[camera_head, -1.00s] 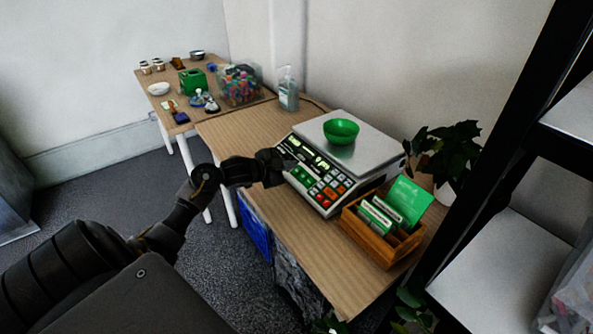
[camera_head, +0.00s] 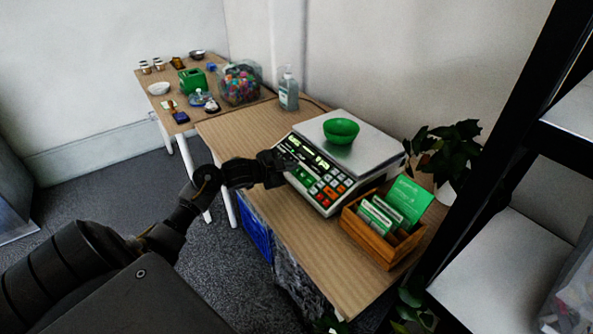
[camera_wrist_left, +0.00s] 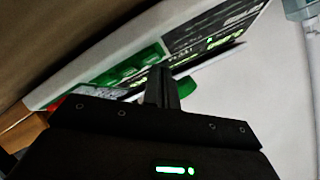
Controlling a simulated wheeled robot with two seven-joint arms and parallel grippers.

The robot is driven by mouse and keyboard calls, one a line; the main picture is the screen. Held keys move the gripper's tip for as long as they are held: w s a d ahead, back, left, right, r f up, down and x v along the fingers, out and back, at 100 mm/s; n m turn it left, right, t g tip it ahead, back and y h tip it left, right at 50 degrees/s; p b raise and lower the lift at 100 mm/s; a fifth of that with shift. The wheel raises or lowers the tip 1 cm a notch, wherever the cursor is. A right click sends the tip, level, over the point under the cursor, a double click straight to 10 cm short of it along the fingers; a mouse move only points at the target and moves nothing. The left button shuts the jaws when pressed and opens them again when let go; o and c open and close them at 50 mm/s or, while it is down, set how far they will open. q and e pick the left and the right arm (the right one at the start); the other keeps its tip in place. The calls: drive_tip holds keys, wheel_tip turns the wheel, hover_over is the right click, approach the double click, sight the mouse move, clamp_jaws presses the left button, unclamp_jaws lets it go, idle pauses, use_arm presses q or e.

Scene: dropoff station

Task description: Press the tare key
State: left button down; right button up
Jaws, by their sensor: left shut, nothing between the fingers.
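A white scale (camera_head: 376,178) with a steel pan stands on the wooden table. A green bowl (camera_head: 341,131) sits on its pan. The scale's front panel has a lit display (camera_head: 300,150) and a keypad (camera_head: 322,186) with green, white, orange and red keys. I cannot read which one is the tare key. My left gripper (camera_head: 288,166) is shut and empty at the left edge of this panel, hiding part of it. In the left wrist view its closed fingers (camera_wrist_left: 161,86) point at the tilted panel (camera_wrist_left: 205,40). I cannot tell whether they touch a key.
A wooden box (camera_head: 380,243) with green and white cards stands in front of the scale. A potted plant (camera_head: 447,155) is at its right. A pump bottle (camera_head: 288,90) stands behind, on the table. A second table (camera_head: 182,80) holds small items. A black shelf rack (camera_head: 500,150) is at right.

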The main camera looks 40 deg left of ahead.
drive_tip(key=shift+w, duration=0.3)
use_arm(q)
drive_tip(key=shift+w+f, duration=0.15)
drive_tip(key=shift+f, duration=0.2)
use_arm(e)
drive_tip(key=shift+s+f, duration=0.15)
drive_tip(key=shift+f, duration=0.05)
use_arm(q)
drive_tip(key=shift+r, duration=0.1)
use_arm(e)
drive_tip(key=shift+r, duration=0.15)
idle(0.3)
use_arm(q)
drive_tip(key=shift+s+r+p, duration=0.3)
drive_tip(key=shift+r+p, duration=0.3)
drive_tip(key=shift+p, duration=0.15)
use_arm(e)
drive_tip(key=shift+r, duration=0.85)
use_arm(q)
drive_tip(key=shift+r, duration=0.1)
use_arm(e)
drive_tip(key=shift+r, duration=0.1)
